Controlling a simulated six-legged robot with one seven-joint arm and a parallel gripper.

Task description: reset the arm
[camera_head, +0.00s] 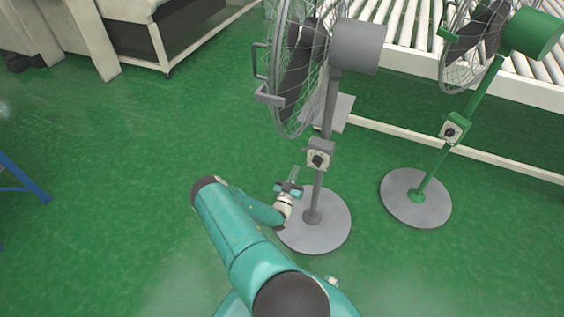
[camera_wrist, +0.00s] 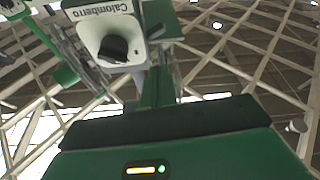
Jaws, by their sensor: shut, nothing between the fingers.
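My gripper (camera_head: 292,178) is small in the head view, at the end of my teal arm. It points up and away from me, and its jaws are shut and empty. It is just left of the grey fan's pole (camera_head: 318,195), above the edge of its round base (camera_head: 328,238); contact cannot be told. In the wrist view a pale control box (camera_wrist: 112,38) with a black knob and the lettering "Calomberro" is near the top. Which fan it belongs to I cannot tell.
The grey fan (camera_head: 300,75) stands close ahead. A green fan (camera_head: 487,80) stands to its right, with a grey base (camera_head: 415,198). A roller conveyor (camera_head: 410,30) lies behind. A blue leg (camera_head: 25,178) is at the left edge. Green floor (camera_head: 120,160) is clear on the left.

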